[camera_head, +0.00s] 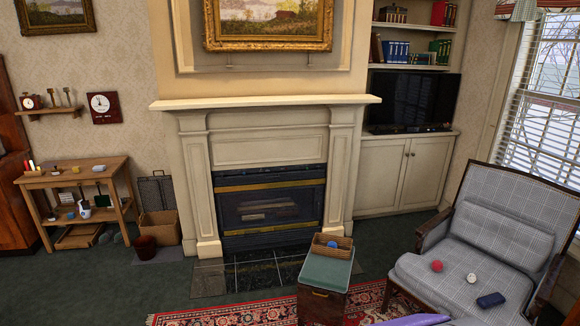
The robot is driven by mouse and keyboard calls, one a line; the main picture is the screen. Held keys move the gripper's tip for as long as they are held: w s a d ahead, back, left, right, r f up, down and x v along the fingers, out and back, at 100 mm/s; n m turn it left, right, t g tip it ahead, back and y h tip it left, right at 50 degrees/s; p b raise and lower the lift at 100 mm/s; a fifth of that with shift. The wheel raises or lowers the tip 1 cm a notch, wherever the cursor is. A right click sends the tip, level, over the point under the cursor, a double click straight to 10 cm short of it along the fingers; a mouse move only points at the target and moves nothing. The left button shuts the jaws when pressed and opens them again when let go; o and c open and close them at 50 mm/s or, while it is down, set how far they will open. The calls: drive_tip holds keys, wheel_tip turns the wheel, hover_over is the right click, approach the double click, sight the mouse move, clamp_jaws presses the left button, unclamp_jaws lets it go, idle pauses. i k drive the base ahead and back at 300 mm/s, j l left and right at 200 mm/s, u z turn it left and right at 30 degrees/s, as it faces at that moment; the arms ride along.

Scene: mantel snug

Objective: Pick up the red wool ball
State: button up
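The red wool ball (437,266) rests on the seat of the grey plaid armchair (420,278) at the right of the view. It lies toward the left side of the seat. A small white ball-like item (471,278) and a dark blue flat item (491,300) lie on the same seat, to its right and nearer the front. The red ball is apart from both and fully visible. My gripper does not show as such in this view, so its place relative to the ball cannot be told.
A small green-topped cabinet (325,271) with a wicker basket (318,248) stands left of the armchair. A patterned red rug (250,312) lies in front of the fireplace (268,205). A wooden worktable (75,172) with small items stands at left. Green carpet (90,290) at lower left is clear.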

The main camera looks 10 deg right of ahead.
sight(437, 266)
drive_tip(key=i+l+z, duration=0.4)
drive_tip(key=i, duration=0.4)
drive_tip(key=i+z, duration=0.4)
drive_tip(key=i, duration=0.45)
drive_tip(key=i+l+u, duration=0.1)
drive_tip(key=l, duration=0.25)
drive_tip(key=i+l+u, duration=0.1)
drive_tip(key=i+l, duration=0.15)
drive_tip(key=i+l+u, duration=0.15)
drive_tip(key=l, duration=0.35)
drive_tip(key=i+l+u, duration=0.1)
drive_tip(key=l, duration=0.25)
drive_tip(key=i+l+u, duration=0.1)
drive_tip(key=l, duration=0.3)
drive_tip(key=i, duration=0.1)
